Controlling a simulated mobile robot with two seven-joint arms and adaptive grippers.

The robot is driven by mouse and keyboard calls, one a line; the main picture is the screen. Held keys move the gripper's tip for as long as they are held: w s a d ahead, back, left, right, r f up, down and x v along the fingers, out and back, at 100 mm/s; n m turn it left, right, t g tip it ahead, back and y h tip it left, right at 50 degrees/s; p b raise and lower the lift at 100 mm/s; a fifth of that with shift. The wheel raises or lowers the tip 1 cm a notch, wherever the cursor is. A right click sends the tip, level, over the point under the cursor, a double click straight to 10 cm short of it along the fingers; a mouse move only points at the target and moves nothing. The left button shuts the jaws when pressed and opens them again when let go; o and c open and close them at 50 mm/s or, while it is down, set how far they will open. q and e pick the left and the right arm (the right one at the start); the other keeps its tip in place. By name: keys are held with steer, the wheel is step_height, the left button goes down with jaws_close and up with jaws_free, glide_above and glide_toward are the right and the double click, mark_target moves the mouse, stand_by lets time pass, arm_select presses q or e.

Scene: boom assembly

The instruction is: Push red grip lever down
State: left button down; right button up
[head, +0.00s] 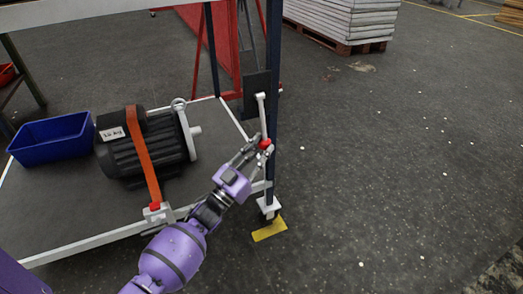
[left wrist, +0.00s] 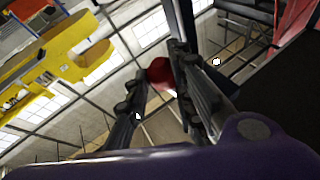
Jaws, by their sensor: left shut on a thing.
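The red grip (head: 265,144) is at the lower end of a light lever rod (head: 262,113) beside a dark blue post (head: 272,80). My left gripper (head: 261,146) reaches it from the lower left and is shut on it. In the left wrist view the red grip (left wrist: 160,73) shows between the two dark fingers (left wrist: 155,88), partly hidden by them. The lever's upper end meets a dark plate (head: 257,86) on the post. My right gripper is in neither view.
A dark motor (head: 145,145) with an orange strap (head: 143,155) sits on the cart's lower shelf, left of my arm. A blue bin (head: 52,138) stands farther left. A yellow piece (head: 269,230) lies at the post's foot. The floor to the right is clear.

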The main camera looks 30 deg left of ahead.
arm_select(q)
steer(key=c, duration=1.7)
jaws_free()
steer(key=shift+f, duration=0.35)
steer(key=shift+o, duration=0.2)
steer(key=v, duration=1.2)
steer(key=shift+d+r, duration=0.1)
steer(key=shift+r, duration=0.05)
